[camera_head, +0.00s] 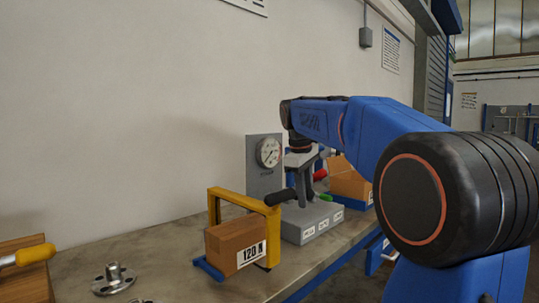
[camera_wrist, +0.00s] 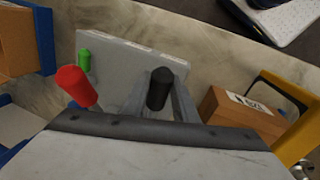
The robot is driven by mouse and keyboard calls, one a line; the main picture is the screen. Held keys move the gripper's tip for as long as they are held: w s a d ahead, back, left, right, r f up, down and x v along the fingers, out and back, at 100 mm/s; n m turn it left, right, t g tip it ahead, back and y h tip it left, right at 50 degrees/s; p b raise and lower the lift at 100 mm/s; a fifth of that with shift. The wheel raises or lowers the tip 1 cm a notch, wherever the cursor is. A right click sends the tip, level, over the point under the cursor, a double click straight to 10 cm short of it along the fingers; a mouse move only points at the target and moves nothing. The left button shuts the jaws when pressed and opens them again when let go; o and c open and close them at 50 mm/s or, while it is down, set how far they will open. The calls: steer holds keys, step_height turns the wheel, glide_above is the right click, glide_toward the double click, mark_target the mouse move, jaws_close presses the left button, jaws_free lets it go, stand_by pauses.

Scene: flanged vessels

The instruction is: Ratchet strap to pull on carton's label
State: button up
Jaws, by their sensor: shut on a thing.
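A brown carton (camera_head: 237,243) with a white label reading "120 N" (camera_head: 251,254) stands in a yellow frame (camera_head: 274,229) on the bench; carton (camera_wrist: 238,112) and frame (camera_wrist: 283,88) are at right in the wrist view. Right of it is a grey block (camera_head: 312,223) with small labels too small to read. It carries a black (camera_head: 280,197), a red (camera_head: 320,174) and a green handle (camera_head: 320,202). My gripper (camera_wrist: 160,100) is shut on the black handle (camera_wrist: 160,88), which tilts toward the carton. A round gauge (camera_head: 268,153) stands behind; its reading is unclear.
Another carton (camera_head: 349,180) with a blue base stands beyond the block at right. Metal flanged fittings (camera_head: 114,279) and a yellow-handled tool (camera_head: 30,255) lie at left. The bench (camera_head: 165,245) is bare between the fittings and the near carton. A wall runs behind.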

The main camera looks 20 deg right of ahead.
steer(key=r, duration=0.1)
steer(key=w+r, duration=0.1)
steer(key=r, duration=0.2)
steer(key=shift+w+a, duration=0.35)
jaws_close()
stand_by(1.1)
stand_by(0.6)
stand_by(1.2)
stand_by(0.6)
